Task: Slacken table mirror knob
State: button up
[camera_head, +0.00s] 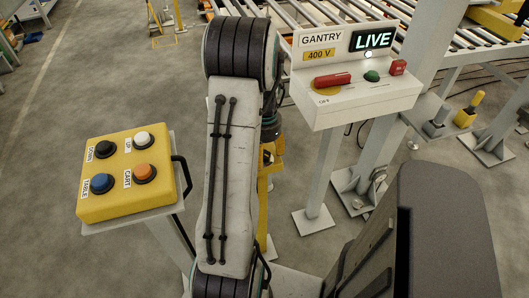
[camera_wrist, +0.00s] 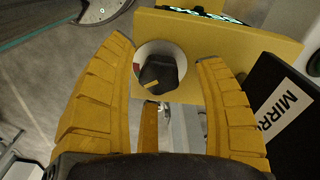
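The mirror knob (camera_wrist: 158,73) is black with an orange mark and sits on a white round dial with small red and green marks. The dial is on a yellow plate (camera_wrist: 235,42). A black panel (camera_wrist: 283,118) with a white label, partly reading "MIRR", is to the right. My gripper (camera_wrist: 166,52) is open, its two yellow ribbed fingers on either side of the dial. Gaps show between both fingers and the knob. In the head view my own arm hides the knob and most of the gripper.
A yellow button box (camera_head: 128,175) with several buttons stands left of my arm. A white gantry box (camera_head: 355,92) with a red handle (camera_head: 332,80) and a lit "LIVE" sign (camera_head: 373,40) stands to the right. A roller conveyor (camera_head: 300,12) runs behind.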

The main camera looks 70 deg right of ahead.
jog(key=c, duration=1.2)
jog(key=shift+n, duration=0.6)
jog(key=shift+n+b, duration=0.5)
jog(key=shift+n, duration=0.7)
jog(key=shift+n+b, duration=0.3)
jog(key=shift+n, duration=1.5)
jog(key=shift+d, duration=0.1)
jog(key=o, duration=1.2)
